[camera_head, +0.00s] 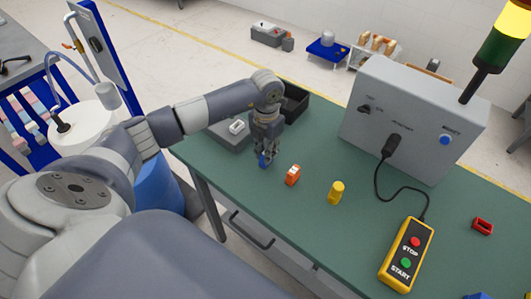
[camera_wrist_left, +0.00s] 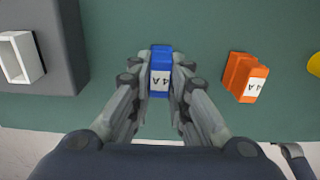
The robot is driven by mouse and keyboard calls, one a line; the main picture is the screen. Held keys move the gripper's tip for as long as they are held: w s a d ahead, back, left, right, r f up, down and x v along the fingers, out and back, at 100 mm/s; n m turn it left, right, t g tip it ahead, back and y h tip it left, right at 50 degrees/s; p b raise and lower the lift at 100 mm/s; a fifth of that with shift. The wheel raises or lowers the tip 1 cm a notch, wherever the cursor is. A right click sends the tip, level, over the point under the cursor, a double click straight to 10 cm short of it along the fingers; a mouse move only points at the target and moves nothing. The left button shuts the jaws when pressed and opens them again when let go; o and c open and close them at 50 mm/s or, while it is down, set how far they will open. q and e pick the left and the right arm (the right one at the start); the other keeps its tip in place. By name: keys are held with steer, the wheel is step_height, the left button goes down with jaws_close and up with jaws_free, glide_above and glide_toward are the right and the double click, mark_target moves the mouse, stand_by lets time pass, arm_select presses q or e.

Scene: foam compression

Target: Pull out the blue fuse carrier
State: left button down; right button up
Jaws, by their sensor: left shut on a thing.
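The blue fuse carrier (camera_head: 263,161) is between the fingertips of my left gripper (camera_head: 264,148), which is shut on it. In the left wrist view the carrier (camera_wrist_left: 161,60) shows a white label, with a finger of the gripper (camera_wrist_left: 160,100) on each side. It is over the green tabletop, beside the grey block (camera_wrist_left: 68,50) and apart from it. I cannot tell whether it touches the table. A white socket (camera_wrist_left: 21,57) on the block looks empty; it also shows in the head view (camera_head: 237,127). My right gripper is not in view.
An orange carrier (camera_head: 293,175) and a yellow piece (camera_head: 336,192) stand to the right on the green table (camera_head: 290,225). A dark bin (camera_head: 295,103) is behind my gripper. A grey control box (camera_head: 410,120), a yellow pendant (camera_head: 406,255) and a red piece (camera_head: 483,226) are farther right.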

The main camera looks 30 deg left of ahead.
arm_select(q)
steer(key=shift+r, duration=0.35)
steer(key=shift+r+p, duration=0.35)
steer(key=shift+r+p, duration=0.4)
steer(key=shift+r, duration=0.25)
steer(key=shift+r, duration=0.15)
steer(key=shift+r+p, duration=1.55)
steer(key=shift+r, duration=0.8)
